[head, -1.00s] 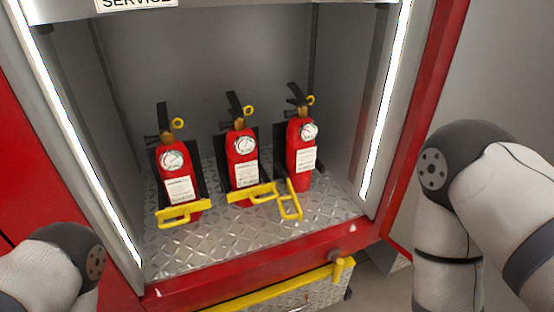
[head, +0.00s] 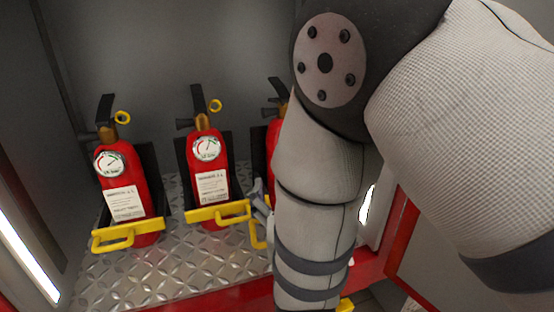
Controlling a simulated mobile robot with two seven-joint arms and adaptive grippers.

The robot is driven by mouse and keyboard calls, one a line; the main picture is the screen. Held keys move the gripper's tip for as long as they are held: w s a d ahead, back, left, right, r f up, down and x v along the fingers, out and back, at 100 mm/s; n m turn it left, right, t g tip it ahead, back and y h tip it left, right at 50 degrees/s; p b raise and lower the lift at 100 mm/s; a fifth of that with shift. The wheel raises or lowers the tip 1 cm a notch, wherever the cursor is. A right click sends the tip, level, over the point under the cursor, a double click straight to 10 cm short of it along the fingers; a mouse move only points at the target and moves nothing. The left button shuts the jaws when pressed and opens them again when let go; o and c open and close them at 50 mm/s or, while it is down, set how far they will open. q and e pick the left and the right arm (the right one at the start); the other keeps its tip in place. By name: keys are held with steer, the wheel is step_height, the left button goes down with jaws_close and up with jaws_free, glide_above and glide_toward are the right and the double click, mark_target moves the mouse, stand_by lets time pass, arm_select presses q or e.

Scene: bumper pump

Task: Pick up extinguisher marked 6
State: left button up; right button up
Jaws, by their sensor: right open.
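Three red extinguishers stand in a row in the cabinet: a left one (head: 127,192), a middle one (head: 210,165) and a right one (head: 272,140). Each has a black handle; the left and middle show a round gauge, white label and yellow pull ring. Label print is too small for me to read a 6. My right arm hides most of the right extinguisher. A small part of my right gripper (head: 262,197) shows in front of it, open; whether it touches the extinguisher is hidden. My left gripper is out of view.
Yellow brackets cross the left (head: 127,236) and middle (head: 218,213) extinguishers. A yellow bracket piece (head: 257,236) hangs swung out by the right one. The diamond-plate floor (head: 150,275) is clear in front. A light strip and red frame edge the cabinet.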

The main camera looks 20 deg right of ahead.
mark_target(274, 128)
steer(key=b+x, duration=0.2)
steer(key=x, duration=1)
steer(key=shift+w+a+r+b, duration=0.3)
steer(key=shift+a+b, duration=0.05)
steer(key=c, duration=2)
steer(key=shift+w+r, duration=0.1)
steer(key=shift+r, duration=0.15)
jaws_close()
